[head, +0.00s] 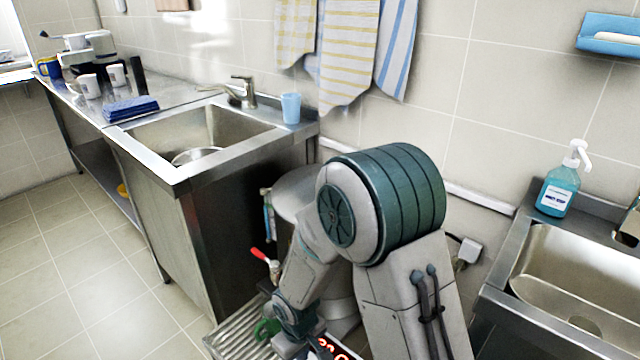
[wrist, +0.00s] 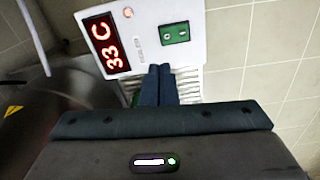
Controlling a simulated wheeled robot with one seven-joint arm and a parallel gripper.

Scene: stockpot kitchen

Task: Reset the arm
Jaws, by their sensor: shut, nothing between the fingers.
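My gripper (wrist: 158,86) shows in the wrist view with its two dark blue fingers together and nothing between them. Just past the fingertips is a white control panel (wrist: 190,60) with a red display (wrist: 106,44) reading "33 C" and a green switch (wrist: 174,33). I cannot tell whether the fingers touch the panel. In the head view my arm bends down in front of the large pot (head: 297,190), and the gripper end is mostly hidden low in the picture. The red display (head: 335,350) shows in part there.
A red-handled valve (head: 262,257) and a metal grate (head: 235,335) are beside my arm. A steel sink counter (head: 180,170) with a blue cup (head: 290,108) stands left. Another sink (head: 585,280) with a soap bottle (head: 559,190) stands right. The tiled floor (head: 90,270) at left is clear.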

